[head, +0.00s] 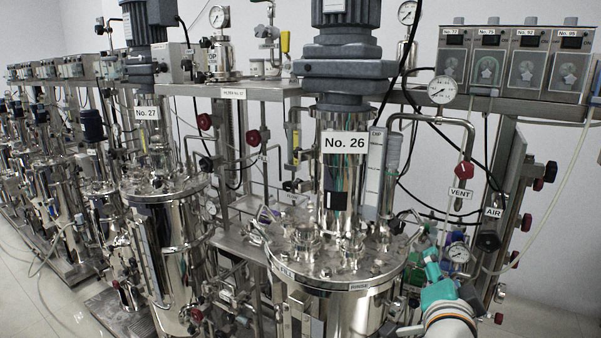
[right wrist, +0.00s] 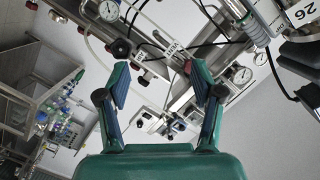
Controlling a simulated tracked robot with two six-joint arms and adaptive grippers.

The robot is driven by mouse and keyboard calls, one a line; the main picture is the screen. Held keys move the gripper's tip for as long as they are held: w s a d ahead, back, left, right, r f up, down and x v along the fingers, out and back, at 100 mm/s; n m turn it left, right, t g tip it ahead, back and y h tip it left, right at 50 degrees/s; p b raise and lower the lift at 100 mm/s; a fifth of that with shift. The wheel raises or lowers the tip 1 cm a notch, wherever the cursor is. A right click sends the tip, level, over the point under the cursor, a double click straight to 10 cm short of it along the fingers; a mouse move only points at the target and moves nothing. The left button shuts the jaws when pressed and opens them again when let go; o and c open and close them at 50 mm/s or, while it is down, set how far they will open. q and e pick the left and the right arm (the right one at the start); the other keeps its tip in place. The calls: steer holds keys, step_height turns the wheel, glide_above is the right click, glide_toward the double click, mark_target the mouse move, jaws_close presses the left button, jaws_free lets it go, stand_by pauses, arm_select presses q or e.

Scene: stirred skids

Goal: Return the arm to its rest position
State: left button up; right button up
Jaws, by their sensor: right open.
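My right arm comes in at the lower right of the head view. Its teal gripper (head: 437,284) is in front of the pipework, just right of the steel vessel marked No. 26 (head: 328,262). In the right wrist view the two fingers of my right gripper (right wrist: 160,80) stand wide apart with nothing between them. In the head view its fingertips are small and hard to make out. My left gripper is in neither view.
Close by are the VENT valve (head: 464,170), the AIR knob (head: 488,241), a low gauge (head: 459,252) and a steel post (head: 509,215). Pump boxes (head: 515,60) sit on a shelf above. Vessel No. 27 (head: 165,220) stands left. Bare floor shows at the lower right.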

steer(key=a+f+n+g+y, duration=0.3)
steer(key=f+n, duration=0.1)
steer(key=f, duration=1)
steer(key=a+f+n+g+y, duration=0.2)
steer(key=a+f+n+y, duration=0.1)
steer(key=f, duration=1.1)
steer(key=s+a+f+n+g+y, duration=0.2)
steer(key=s+f+g, duration=0.3)
steer(key=s+f, duration=0.6)
steer(key=s+a+f+n+g+y+b, duration=0.1)
steer(key=s+a+f+n+g+y, duration=0.1)
steer(key=s+f, duration=1)
steer(key=a+n+g, duration=0.1)
steer(key=a+g, duration=0.1)
steer(key=g, duration=0.1)
steer(key=shift+s, duration=0.3)
steer(key=shift+w, duration=0.1)
